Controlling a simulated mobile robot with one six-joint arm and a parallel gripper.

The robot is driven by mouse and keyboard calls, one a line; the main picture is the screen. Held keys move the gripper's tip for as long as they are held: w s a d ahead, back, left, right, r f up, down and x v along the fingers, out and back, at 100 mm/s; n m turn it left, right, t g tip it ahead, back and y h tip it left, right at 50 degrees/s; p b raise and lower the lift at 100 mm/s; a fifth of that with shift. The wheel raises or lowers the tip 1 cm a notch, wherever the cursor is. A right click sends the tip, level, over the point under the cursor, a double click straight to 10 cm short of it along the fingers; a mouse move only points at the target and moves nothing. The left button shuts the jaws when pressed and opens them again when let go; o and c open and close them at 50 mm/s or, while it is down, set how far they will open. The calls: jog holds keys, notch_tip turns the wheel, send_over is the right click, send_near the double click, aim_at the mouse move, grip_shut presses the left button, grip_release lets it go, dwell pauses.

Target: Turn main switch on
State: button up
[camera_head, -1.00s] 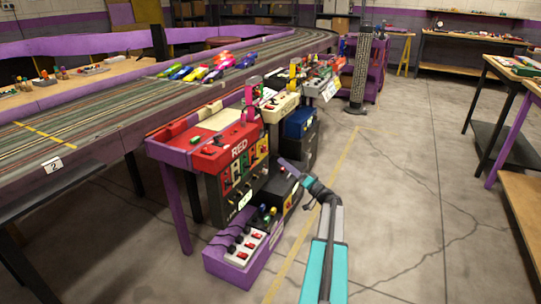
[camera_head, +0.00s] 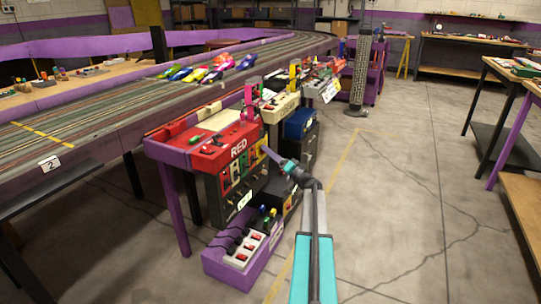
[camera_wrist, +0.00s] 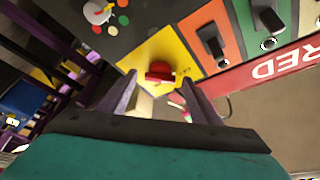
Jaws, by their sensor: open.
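A red switch knob (camera_wrist: 160,72) sits on a yellow plate (camera_wrist: 162,48) on the front of the control box, in the middle of the wrist view. The yellow plate also shows at the box's right end in the head view (camera_head: 262,145). My gripper (camera_wrist: 158,84) is open, with its two fingers spread on either side of the knob. Whether they touch it cannot be told. In the head view my gripper (camera_head: 270,153) reaches the box front near the yellow plate, partly covering that area. The lettering of the switch is not readable.
Beside the yellow plate are orange (camera_wrist: 210,35) and green (camera_wrist: 262,20) plates with black levers. A white dial (camera_wrist: 97,12) is on the dark panel. The red "RED" station top (camera_head: 215,155) is above. A purple box with a power strip (camera_head: 242,248) stands below. Floor to the right is clear.

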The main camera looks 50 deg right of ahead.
jog(key=shift+c, duration=0.5)
jog(key=c, duration=0.9)
jog(key=shift+c, duration=0.2)
jog(key=shift+s+r+m+h+p, duration=0.1)
jog(key=shift+m+h+p, duration=0.3)
jog(key=shift+m, duration=0.2)
jog(key=m+g+p, duration=0.2)
jog(key=m+p, duration=0.3)
jog(key=p, duration=0.1)
jog(key=r+m+g+p, duration=0.1)
jog(key=m+g+p, duration=0.1)
jog(key=m+p, duration=0.3)
jog(key=m+g+p, duration=0.2)
jog(key=m+p, duration=0.3)
jog(key=p, duration=0.3)
jog(key=shift+d+r+m+p, duration=0.1)
jog(key=shift+r+m+p, duration=0.05)
jog(key=shift+m+p, duration=0.2)
jog(key=shift+y, duration=0.3)
jog(key=o, duration=1)
